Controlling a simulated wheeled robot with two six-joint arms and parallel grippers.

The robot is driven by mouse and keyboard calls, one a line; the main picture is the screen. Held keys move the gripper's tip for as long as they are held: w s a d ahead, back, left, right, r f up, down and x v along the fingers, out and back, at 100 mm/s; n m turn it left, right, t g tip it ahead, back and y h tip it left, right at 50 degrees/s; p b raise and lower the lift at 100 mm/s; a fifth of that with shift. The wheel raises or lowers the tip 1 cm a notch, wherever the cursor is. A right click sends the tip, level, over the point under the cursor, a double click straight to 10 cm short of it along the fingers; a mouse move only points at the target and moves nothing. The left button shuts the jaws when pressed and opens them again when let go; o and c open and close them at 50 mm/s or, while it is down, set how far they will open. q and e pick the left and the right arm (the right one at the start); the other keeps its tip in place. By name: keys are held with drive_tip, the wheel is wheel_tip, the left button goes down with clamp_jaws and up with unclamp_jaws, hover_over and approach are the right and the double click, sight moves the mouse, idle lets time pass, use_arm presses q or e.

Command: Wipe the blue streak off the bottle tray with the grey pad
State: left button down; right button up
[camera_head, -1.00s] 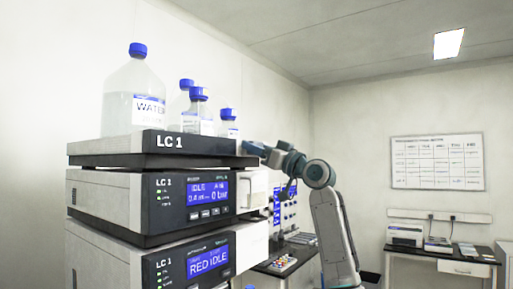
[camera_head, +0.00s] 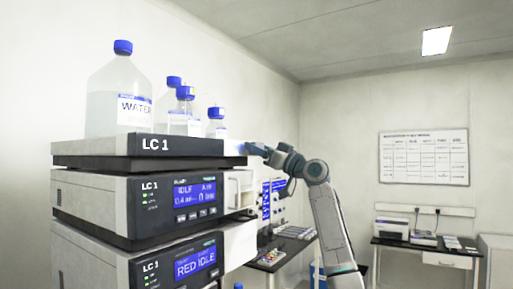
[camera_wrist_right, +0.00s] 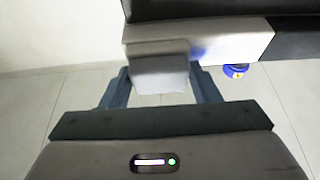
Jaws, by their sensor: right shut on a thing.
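The bottle tray (camera_head: 105,146), marked LC 1, tops the instrument stack and carries several blue-capped bottles. My right gripper (camera_head: 250,148) is at the tray's right end, its arm coming from the lower right. In the right wrist view my right gripper (camera_wrist_right: 163,92) is shut on the grey pad (camera_wrist_right: 160,76), a pale block between its fingers. The pad is right at the tray's light side face (camera_wrist_right: 228,40); I cannot tell whether they touch. A blurred blue patch, the streak (camera_wrist_right: 199,48), shows on that face beside the pad. My left gripper is not in view.
The WATER bottle (camera_head: 119,95) stands at the tray's left. Below are instrument modules with lit displays (camera_head: 195,192). A blue round object with a yellow mark (camera_wrist_right: 236,71) shows under the tray edge. A bench (camera_head: 425,247) stands at the far right.

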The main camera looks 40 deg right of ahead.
sight(233, 142)
drive_tip(key=shift+w+r, duration=0.1)
drive_tip(key=shift+s+a+b, duration=0.15)
drive_tip(key=shift+s+a, duration=0.1)
drive_tip(key=shift+a, duration=0.3)
drive_tip(key=shift+s+a+b, duration=0.15)
drive_tip(key=shift+s+a, duration=0.1)
drive_tip(key=shift+a, duration=0.3)
drive_tip(key=shift+s+a+b, duration=0.15)
drive_tip(key=shift+s+a, duration=0.25)
drive_tip(key=shift+a, duration=0.5)
drive_tip(key=shift+s+a+b, duration=0.1)
drive_tip(key=shift+s+a, duration=0.25)
drive_tip(key=shift+a, duration=0.6)
drive_tip(key=shift+s+a+b, duration=0.15)
drive_tip(key=shift+s+a, duration=0.25)
drive_tip(key=shift+a, duration=0.5)
drive_tip(key=shift+s, duration=0.1)
drive_tip(key=shift+s+d+f+b, duration=0.2)
drive_tip(key=shift+s+d+b, duration=0.1)
drive_tip(key=shift+s+b, duration=0.2)
drive_tip(key=shift+s+d+r+b, duration=0.1)
drive_tip(key=shift+s+d+b, duration=0.2)
drive_tip(key=shift+s, duration=0.4)
drive_tip(key=shift+s+d+b, duration=0.15)
drive_tip(key=shift+s+d, duration=0.1)
drive_tip(key=shift+s, duration=0.45)
drive_tip(key=shift+s+d+r+b, duration=0.1)
drive_tip(key=shift+s+d+b, duration=0.2)
drive_tip(key=shift+s, duration=0.4)
drive_tip(key=shift+f, duration=0.1)
